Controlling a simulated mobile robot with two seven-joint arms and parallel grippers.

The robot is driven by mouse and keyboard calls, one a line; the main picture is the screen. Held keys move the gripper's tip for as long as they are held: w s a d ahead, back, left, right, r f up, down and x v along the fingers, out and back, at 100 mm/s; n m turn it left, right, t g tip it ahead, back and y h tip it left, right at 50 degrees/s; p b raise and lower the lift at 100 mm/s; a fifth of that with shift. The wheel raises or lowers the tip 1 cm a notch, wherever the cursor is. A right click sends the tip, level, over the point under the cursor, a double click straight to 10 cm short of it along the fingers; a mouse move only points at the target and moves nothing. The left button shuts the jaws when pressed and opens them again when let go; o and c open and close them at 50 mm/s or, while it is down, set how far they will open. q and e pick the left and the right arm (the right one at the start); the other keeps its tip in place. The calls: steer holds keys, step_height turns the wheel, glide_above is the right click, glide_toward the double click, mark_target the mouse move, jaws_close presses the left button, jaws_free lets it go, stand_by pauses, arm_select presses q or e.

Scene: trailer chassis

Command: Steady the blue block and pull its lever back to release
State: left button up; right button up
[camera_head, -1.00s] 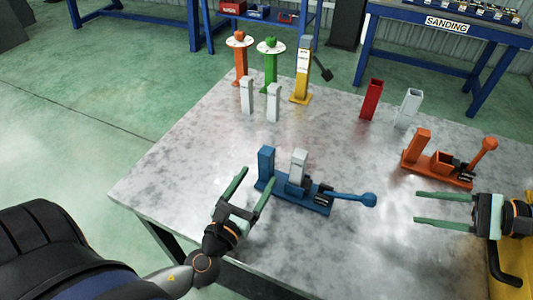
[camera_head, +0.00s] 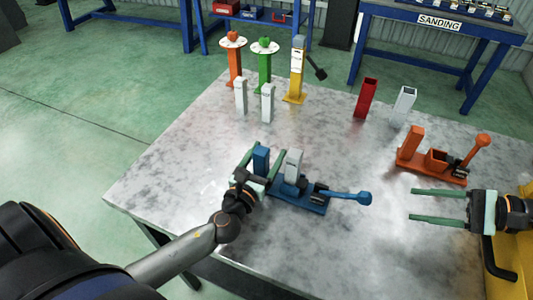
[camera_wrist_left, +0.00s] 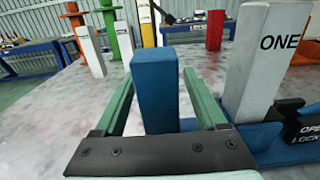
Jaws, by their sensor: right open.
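The blue block (camera_head: 261,160) is an upright post at the left end of a blue clamp base (camera_head: 305,203); it also shows in the left wrist view (camera_wrist_left: 155,90). The blue lever (camera_head: 345,195) lies low and points right, ending in a round knob. A white block (camera_head: 293,167), marked "ONE" in the left wrist view (camera_wrist_left: 262,75), stands in the same base. My left gripper (camera_head: 266,154) is open, its green fingers on either side of the blue post, with gaps visible in the left wrist view. My right gripper (camera_head: 412,204) is open and empty, right of the knob.
An orange clamp (camera_head: 432,165) with a raised lever stands just beyond my right gripper. Red (camera_head: 366,98) and white (camera_head: 403,106) hollow posts and several other posts stand farther back. The metal table (camera_head: 190,175) is clear left of the blue clamp.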

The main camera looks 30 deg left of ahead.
arm_select(q)
jaws_close()
stand_by(0.4)
stand_by(0.8)
